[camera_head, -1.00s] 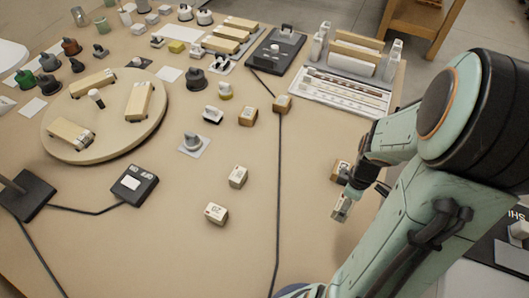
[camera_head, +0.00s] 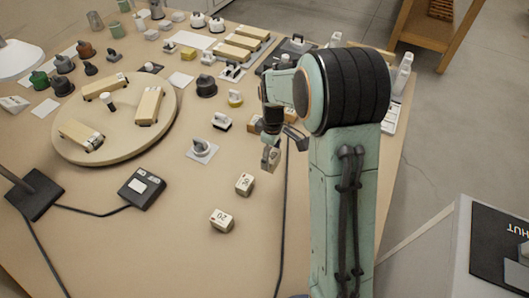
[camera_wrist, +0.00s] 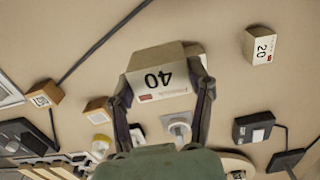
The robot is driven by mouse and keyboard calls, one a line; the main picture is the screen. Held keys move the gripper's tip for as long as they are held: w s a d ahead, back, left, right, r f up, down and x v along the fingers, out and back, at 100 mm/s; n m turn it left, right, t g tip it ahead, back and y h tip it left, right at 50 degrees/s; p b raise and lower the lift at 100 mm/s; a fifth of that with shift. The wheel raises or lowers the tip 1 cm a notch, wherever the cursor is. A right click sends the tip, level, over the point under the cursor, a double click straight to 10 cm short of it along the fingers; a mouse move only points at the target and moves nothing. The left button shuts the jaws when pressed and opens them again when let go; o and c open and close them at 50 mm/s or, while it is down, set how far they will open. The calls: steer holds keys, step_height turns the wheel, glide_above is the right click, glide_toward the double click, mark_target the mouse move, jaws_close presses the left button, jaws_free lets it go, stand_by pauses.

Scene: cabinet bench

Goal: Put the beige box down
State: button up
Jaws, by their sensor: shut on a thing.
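My gripper (camera_head: 272,142) is shut on the beige box (camera_head: 268,160), near the middle of the bench. In the wrist view my gripper (camera_wrist: 160,95) has a finger on each side of the beige box (camera_wrist: 160,80), whose pale face shows an upside-down "40". The box appears to be held above the bench top. A similar pale box (camera_head: 244,184) stands just below it in the head view, and in the wrist view one is partly hidden behind it. Another pale box, marked "20" (camera_head: 221,220), stands nearer; it also shows in the wrist view (camera_wrist: 259,47).
A round wooden board (camera_head: 160,130) with beige blocks lies left. A grey knob on a white plate (camera_head: 202,150) and a black switch box (camera_head: 141,188) stand left of my gripper. A cable runs along the bench right of the pale boxes. Bare bench lies in front.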

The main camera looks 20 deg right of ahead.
steer(key=w+f, duration=0.2)
steer(key=w, duration=0.1)
steer(key=w+d+f, duration=0.1)
steer(key=w+f, duration=0.5)
steer(key=w, duration=0.1)
steer(key=shift+d, duration=0.2)
steer(key=shift+f, duration=1.7)
steer(key=shift+f, duration=0.1)
steer(key=o, duration=1.2)
